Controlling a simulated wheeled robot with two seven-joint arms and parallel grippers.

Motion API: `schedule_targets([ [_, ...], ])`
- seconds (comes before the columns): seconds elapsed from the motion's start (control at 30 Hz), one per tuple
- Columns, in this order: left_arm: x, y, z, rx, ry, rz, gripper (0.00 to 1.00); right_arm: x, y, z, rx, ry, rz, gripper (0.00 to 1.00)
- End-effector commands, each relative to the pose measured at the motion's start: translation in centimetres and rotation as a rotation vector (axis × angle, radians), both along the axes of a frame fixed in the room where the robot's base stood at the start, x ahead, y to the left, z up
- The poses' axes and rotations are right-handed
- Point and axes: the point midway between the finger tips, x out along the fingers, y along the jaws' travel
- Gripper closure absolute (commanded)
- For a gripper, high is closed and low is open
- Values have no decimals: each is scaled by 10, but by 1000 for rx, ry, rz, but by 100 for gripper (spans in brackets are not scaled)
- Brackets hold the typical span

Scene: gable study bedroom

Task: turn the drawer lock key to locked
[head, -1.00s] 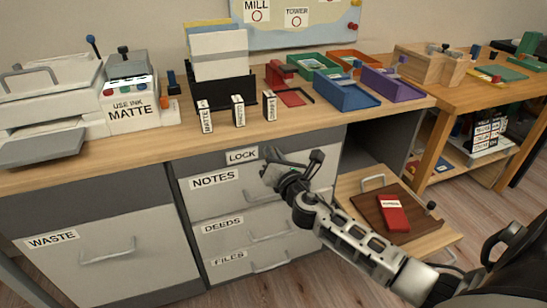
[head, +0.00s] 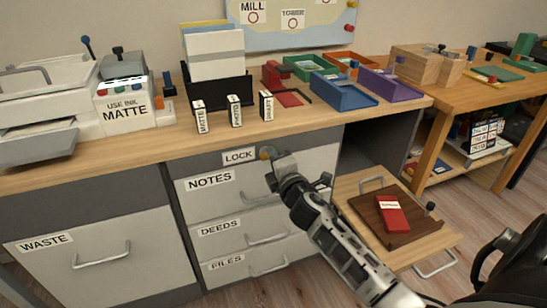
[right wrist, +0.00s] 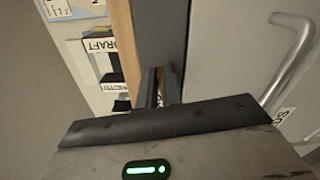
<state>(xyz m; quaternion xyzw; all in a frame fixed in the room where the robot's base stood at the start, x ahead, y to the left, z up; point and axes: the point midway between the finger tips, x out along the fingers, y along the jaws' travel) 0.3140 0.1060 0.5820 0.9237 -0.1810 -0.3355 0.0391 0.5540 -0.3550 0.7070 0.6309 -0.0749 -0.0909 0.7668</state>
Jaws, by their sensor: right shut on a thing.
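The drawer lock key (head: 266,152) shows as a small brass-coloured piece just right of the LOCK label (head: 239,156), on the grey strip above the NOTES drawer (head: 225,192). My right gripper (head: 270,160) is at the lock, shut on the key. Its fingers hide most of the key, so I cannot tell how far it is turned. In the right wrist view a sliver of brass (right wrist: 159,75) shows between the narrow dark fingers (right wrist: 166,88). My left gripper is not in view.
The desk top (head: 300,128) overhangs close above the lock. The NOTES, DEEDS and FILES drawers have bar handles just below my gripper. To the right, an open drawer (head: 352,188) juts out, carrying a brown board (head: 372,219) and a red block (head: 391,213).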

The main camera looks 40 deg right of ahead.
Motion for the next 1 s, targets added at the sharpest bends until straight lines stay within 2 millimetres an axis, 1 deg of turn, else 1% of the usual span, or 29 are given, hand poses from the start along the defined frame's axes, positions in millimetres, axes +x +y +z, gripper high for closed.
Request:
schedule_targets([
  [0.2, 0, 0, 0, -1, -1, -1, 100, 0, 0, -3, 122, -27, 1, 100],
  [0.4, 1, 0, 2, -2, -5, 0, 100, 0, 0, -3, 183, -42, 1, 100],
  [0.97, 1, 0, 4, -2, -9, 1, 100, 0, 1, -4, 208, -47, 1, 100],
  [1.0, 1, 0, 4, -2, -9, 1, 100, 0, 1, -4, 208, -47, 1, 82],
])
